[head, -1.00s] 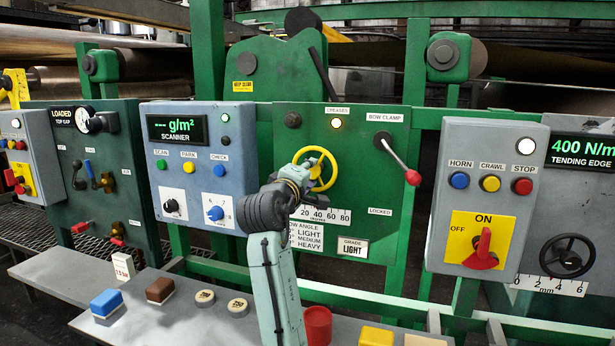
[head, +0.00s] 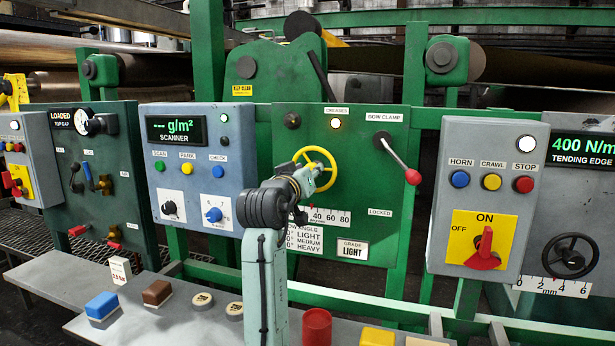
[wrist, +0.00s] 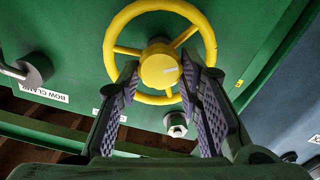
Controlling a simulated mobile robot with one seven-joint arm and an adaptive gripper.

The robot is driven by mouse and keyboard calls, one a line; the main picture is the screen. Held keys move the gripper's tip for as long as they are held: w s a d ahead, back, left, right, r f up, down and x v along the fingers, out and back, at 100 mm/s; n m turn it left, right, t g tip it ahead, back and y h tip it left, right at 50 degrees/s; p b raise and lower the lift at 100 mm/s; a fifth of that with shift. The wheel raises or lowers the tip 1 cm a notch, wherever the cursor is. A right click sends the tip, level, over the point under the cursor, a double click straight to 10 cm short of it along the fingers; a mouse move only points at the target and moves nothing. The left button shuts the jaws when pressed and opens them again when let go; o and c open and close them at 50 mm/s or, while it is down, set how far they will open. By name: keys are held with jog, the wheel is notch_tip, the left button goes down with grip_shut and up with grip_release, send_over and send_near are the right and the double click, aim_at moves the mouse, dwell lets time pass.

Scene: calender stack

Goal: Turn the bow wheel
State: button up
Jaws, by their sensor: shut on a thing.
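The yellow bow wheel (head: 334,165) stands out from a green panel in the middle of the head view. The exact contact is partly hidden. Below the wheel, the bow scale (head: 328,217) shows 40, 60 and 80; my arm covers its left part.
The bow clamp lever (head: 403,165) with a red knob is right of the wheel, above the LOCKED label (head: 380,212). The GRADE plate (head: 352,249) reads LIGHT. The scanner box (head: 190,160) stands left, and a box with a red switch (head: 484,250) stands right.

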jog(key=shift+f+n+p, duration=0.15)
jog(key=shift+f+n, duration=0.05)
jog(key=shift+n, duration=7.15)
jog(key=shift+f+n+p, duration=0.15)
jog(key=shift+f+n, duration=0.05)
jog(key=shift+n, duration=7.15)
jog(key=o, duration=1.2)
jog(key=shift+c, duration=0.2)
